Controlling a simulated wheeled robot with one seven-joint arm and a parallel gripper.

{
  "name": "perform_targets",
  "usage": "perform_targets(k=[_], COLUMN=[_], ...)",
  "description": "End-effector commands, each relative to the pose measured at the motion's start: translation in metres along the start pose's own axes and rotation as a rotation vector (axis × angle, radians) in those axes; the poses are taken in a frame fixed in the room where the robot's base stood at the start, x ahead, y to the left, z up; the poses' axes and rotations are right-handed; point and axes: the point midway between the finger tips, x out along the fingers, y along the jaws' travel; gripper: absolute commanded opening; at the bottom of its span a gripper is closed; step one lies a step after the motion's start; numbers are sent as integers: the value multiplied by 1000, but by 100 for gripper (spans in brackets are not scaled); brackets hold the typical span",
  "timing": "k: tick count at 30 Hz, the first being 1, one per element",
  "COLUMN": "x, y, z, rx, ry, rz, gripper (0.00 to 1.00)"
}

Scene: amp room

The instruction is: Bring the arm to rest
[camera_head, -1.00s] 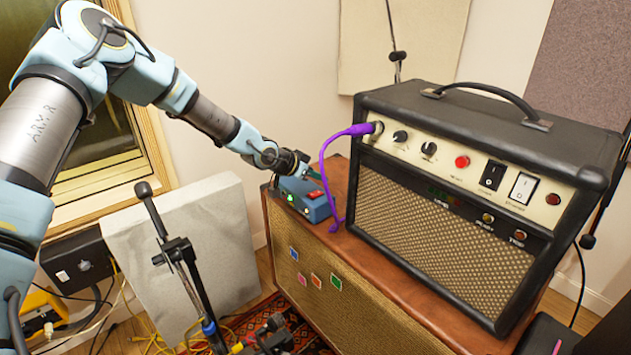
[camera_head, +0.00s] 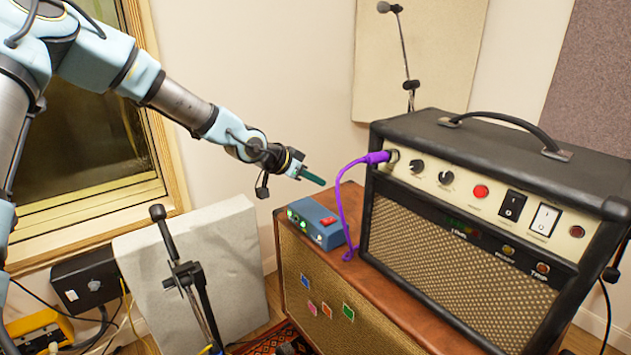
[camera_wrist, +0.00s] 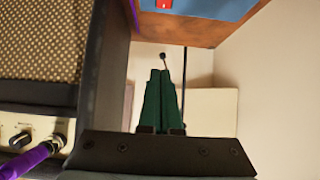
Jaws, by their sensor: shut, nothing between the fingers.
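My gripper (camera_head: 314,179) is in the air above and a little behind the blue pedal box in the head view. Its green fingers are together and hold nothing; they also show closed in the wrist view (camera_wrist: 161,78). My arm reaches in from the upper left. The blue pedal box (camera_head: 312,222), with a red switch and small lights on its front, sits on the brown speaker cabinet (camera_head: 385,290), apart from my fingers. Part of the box shows at the top of the wrist view (camera_wrist: 205,8).
A black amplifier (camera_head: 490,160) with a purple cable (camera_head: 341,200) plugged in stands on the cabinet, right of my gripper. A microphone stand (camera_head: 407,60) is behind. Another stand (camera_head: 180,270) and a grey panel (camera_head: 225,255) are at the lower left. The wall side is open air.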

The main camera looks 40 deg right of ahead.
Motion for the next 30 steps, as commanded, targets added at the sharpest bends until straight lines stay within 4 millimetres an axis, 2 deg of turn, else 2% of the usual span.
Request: perform_targets(k=[10, 14, 17, 21, 23, 26, 30], x=[-2, -25, -64, -140, -176, -239, -328], y=[-2, -16, -36, -60, -66, -67, -49], z=[3, 31, 73, 138, 163, 202, 247], rx=[-4, -43, -116, -275, -356, -506, -756], ry=[-10, -95, -214, -390, -453, -541, -625], rz=[-6, -52, -126, -262, -322, -425, -568], gripper=[0, 0, 0, 0, 0, 0, 0])
